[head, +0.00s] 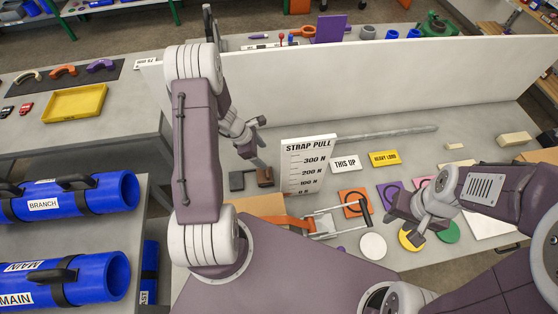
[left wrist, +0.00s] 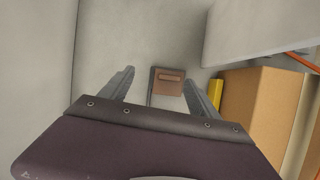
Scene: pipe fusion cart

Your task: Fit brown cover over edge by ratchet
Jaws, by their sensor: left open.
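The brown cover (head: 265,177) sits on the grey table beside a dark block, left of the strap pull board. In the left wrist view, the brown cover (left wrist: 168,87) lies between and beyond my open left fingers, apart from them. My left gripper (head: 257,143) is open and empty above it; it also shows in the left wrist view (left wrist: 160,88). The metal ratchet (head: 325,221) with a dark handle joins an orange strap (head: 282,219) beside a cardboard box (head: 257,204). My right gripper (head: 420,226) is over the coloured discs; its opening is unclear.
The strap pull board (head: 308,165) stands upright right of the cover. A long white panel (head: 370,75) runs behind the work area. A grey bar (head: 390,133), label cards and coloured discs lie on the table. Blue pipes (head: 70,198) are at left.

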